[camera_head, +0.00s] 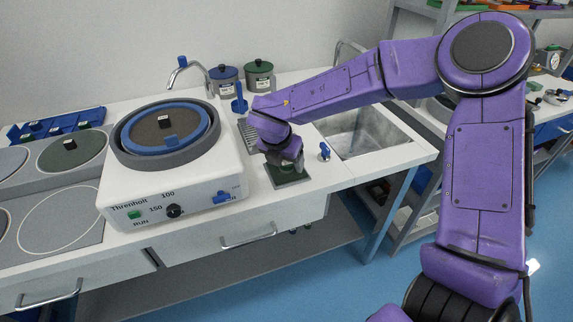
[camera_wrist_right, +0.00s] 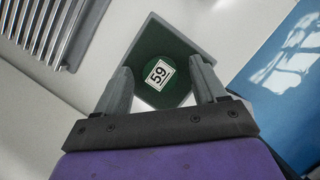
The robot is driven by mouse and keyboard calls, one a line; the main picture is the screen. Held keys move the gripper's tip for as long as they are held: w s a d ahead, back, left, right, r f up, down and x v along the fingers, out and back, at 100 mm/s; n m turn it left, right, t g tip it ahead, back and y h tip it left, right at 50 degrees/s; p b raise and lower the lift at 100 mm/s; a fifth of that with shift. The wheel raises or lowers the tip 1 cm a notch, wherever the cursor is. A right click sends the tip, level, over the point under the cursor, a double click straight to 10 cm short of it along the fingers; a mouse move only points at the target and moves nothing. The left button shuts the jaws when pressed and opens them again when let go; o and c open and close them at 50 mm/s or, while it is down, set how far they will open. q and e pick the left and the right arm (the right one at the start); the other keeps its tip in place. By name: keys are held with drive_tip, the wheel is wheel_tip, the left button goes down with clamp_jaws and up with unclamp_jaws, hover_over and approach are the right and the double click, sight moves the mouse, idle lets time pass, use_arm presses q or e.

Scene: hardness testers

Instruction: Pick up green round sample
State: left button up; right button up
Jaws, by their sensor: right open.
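The green round sample (camera_wrist_right: 158,75) shows in the right wrist view with a white label reading 59. It sits on a dark green square pad (camera_wrist_right: 165,42) with a grey rim. In the head view the pad (camera_head: 284,181) lies on the white counter, and my gripper largely hides the sample. My right gripper (camera_wrist_right: 161,66) is open, its two grey fingers on either side of the sample in the wrist view. I cannot tell whether they touch it. In the head view my right gripper (camera_head: 288,163) is directly over the pad. My left gripper is not in view.
A white polishing machine (camera_head: 170,188) stands left of the pad. A sink (camera_head: 365,132) is to the right, with a small blue-topped item (camera_head: 324,152) between. Two lidded jars (camera_head: 259,77) stand behind. The counter's front edge is close to the pad.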

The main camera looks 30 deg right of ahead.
sight(285, 163)
clamp_jaws()
drive_tip(key=shift+r, duration=0.1)
wheel_tip(285, 163, up, 3)
drive_tip(key=s+a+r, duration=0.8)
drive_tip(key=s+r, duration=0.2)
drive_tip(key=s, duration=0.1)
drive_tip(key=shift+s, duration=0.3)
